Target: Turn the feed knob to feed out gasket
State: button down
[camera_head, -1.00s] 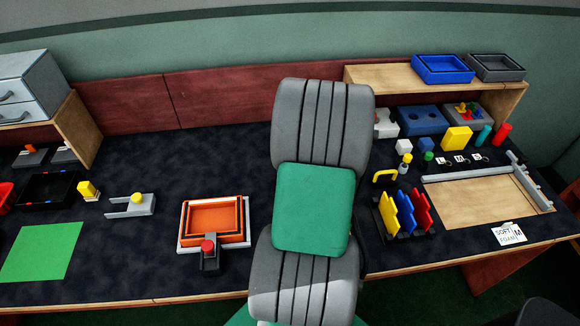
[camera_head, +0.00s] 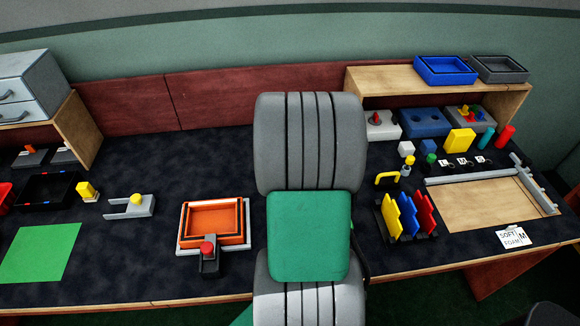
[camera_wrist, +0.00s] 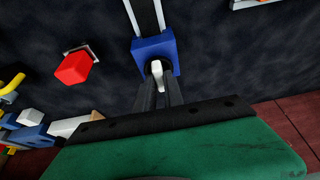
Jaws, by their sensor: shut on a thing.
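In the wrist view, a blue block (camera_wrist: 153,52) stands on the dark worktop, with a pale knob-like piece (camera_wrist: 157,73) on its near face; this looks like the feed knob. My gripper (camera_wrist: 159,88) reaches to it with two dark fingers, one on each side, shut on the pale piece. A black strip with pale edges (camera_wrist: 146,14) runs from the blue block to the top of the picture; I cannot tell whether it is the gasket or its channel. In the head view my arm hides the gripper, the knob and the blue block.
In the wrist view, a red block (camera_wrist: 74,68) stands near the blue block. In the head view, an orange tray (camera_head: 214,219) lies left of my arm. A rack of coloured plates (camera_head: 405,216) and a wooden board (camera_head: 490,203) lie right.

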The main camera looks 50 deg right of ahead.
jog(key=c, duration=1.4)
grip_release()
jog(key=shift+c, duration=0.2)
jog(key=shift+r, duration=0.1)
jog(key=v, duration=0.7)
jog(key=shift+a+r, duration=0.15)
jog(key=shift+r, duration=0.15)
jog(key=shift+s, duration=0.1)
